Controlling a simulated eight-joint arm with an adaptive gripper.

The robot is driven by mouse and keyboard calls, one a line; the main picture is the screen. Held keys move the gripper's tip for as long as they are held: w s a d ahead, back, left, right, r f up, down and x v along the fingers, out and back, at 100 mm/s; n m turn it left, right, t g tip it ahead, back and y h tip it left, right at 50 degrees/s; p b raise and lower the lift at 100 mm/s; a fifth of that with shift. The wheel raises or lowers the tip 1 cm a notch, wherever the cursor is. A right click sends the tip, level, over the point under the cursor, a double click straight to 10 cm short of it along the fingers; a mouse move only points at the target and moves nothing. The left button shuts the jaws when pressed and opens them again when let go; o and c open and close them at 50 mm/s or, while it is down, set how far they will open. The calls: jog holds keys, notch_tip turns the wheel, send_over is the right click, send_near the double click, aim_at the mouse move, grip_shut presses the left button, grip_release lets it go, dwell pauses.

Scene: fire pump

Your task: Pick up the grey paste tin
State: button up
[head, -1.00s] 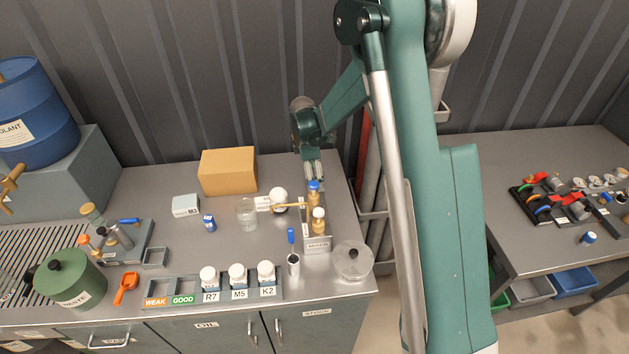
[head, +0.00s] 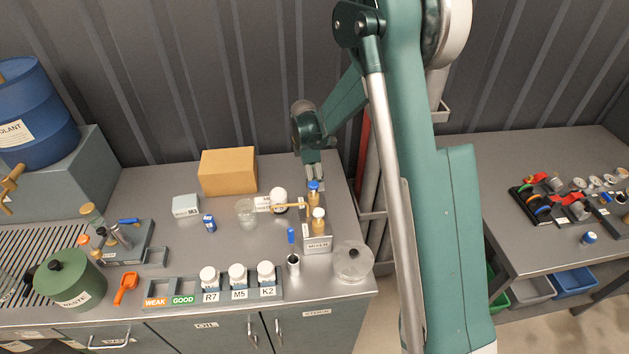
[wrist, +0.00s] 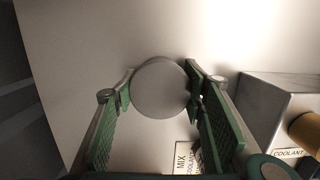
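The grey paste tin (wrist: 160,88) shows from above as a plain round grey disc in the wrist view. My gripper (wrist: 161,86) has its two green-padded fingers spread, one on each side of the disc, with the tips very near its edges. Whether they touch it is unclear. In the head view my gripper (head: 314,174) points down at the back right of the left bench, behind a blue-capped brass valve. I cannot make out the tin there.
The valve block (head: 317,243) stands just in front of my gripper. A clear round dish (head: 353,262) sits at the front right. The wall is close behind.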

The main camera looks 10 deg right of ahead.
jog(key=shift+r, duration=0.1)
jog(key=shift+c, duration=0.2)
jog(key=shift+r, duration=4.95)
